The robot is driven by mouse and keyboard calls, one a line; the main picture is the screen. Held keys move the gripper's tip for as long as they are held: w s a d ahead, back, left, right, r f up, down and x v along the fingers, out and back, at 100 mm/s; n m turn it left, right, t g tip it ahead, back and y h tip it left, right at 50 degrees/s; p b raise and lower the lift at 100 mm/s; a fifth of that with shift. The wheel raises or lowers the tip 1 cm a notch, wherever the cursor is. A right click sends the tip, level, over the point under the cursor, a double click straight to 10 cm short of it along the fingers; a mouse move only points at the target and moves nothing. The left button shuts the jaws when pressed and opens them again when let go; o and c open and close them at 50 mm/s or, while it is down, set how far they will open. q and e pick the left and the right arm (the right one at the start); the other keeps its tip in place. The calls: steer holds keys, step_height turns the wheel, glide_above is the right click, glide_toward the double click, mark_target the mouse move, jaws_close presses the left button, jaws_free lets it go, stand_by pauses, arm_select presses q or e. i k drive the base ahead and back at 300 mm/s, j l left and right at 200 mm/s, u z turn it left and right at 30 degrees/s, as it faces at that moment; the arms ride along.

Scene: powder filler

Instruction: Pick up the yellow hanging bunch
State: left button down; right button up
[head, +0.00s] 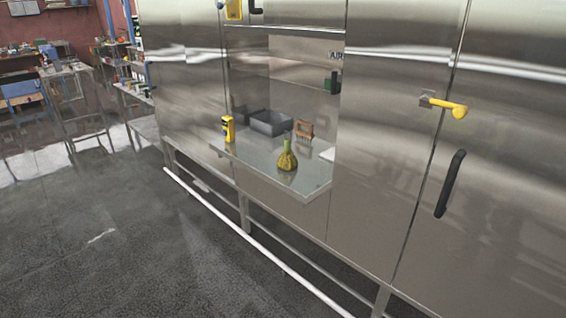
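The yellow bunch (287,160) stands upright on the metal shelf (310,188) in the recess of the steel cabinet. It is rounded and yellow-brown below, with a narrow greenish-yellow top. It is near the shelf's front edge, right of the middle. Nothing touches it that I can see. Neither of my grippers shows in the head view.
Behind the bunch are a grey open bin (268,123) and a small brown wooden rack (304,129). A yellow device (228,129) stands at the shelf's left end. A white rail (250,240) runs low before the cabinet (400,130). The floor (110,250) at left is clear.

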mark_target(288, 162)
steer(key=i+l, duration=0.1)
steer(key=i+j+z, duration=0.15)
steer(key=i+j, duration=0.65)
steer(key=i+j+z, duration=0.1)
steer(key=i+j, duration=0.65)
steer(key=j, duration=0.15)
